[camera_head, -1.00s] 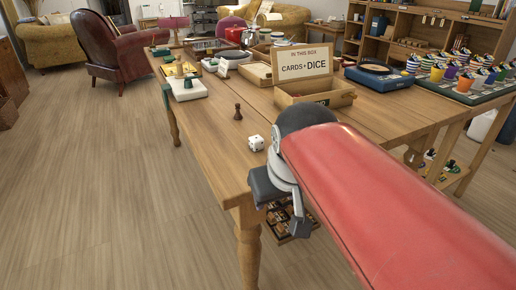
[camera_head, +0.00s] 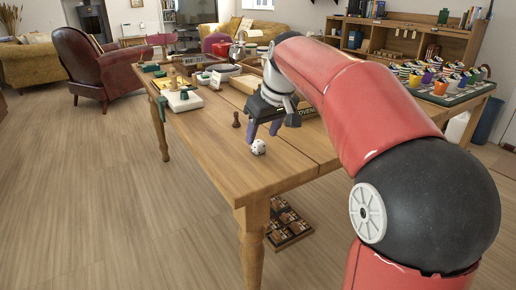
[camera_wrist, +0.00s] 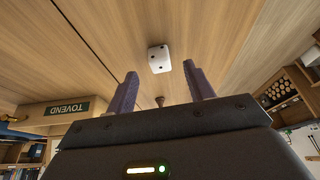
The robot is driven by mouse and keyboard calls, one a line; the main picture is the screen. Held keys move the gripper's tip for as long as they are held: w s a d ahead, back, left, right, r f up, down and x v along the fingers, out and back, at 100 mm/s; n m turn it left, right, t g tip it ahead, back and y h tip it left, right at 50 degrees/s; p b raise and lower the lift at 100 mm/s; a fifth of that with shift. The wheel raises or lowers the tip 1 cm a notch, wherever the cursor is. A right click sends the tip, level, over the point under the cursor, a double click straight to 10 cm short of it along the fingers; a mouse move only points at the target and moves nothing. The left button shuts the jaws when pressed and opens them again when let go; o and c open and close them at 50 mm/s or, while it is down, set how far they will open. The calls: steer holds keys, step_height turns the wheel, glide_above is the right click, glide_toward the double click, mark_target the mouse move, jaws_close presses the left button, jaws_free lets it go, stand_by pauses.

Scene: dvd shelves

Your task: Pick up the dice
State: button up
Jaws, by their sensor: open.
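The white dice (camera_head: 258,147) with dark pips lies on the wooden table (camera_head: 215,165) near its front edge. It also shows in the wrist view (camera_wrist: 159,59), beyond the fingertips and between their lines. My gripper (camera_head: 263,137) is open and empty, its two purple fingers pointing down just above and behind the dice. In the wrist view the fingers (camera_wrist: 162,80) are spread apart with no contact on the dice.
A dark brown chess pawn (camera_head: 236,120) stands left of the dice. A wooden box (camera_wrist: 60,115) is near the gripper, mostly hidden by my arm in the head view. A white box with a green piece (camera_head: 184,100) is farther left. The table's front corner is clear.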

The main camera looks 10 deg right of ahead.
mark_target(259, 142)
steer(key=x, duration=0.3)
steer(key=shift+w+f, duration=0.15)
steer(key=shift+f, duration=0.1)
steer(key=c, duration=1)
steer(key=shift+c, duration=0.2)
steer(key=shift+r, duration=0.1)
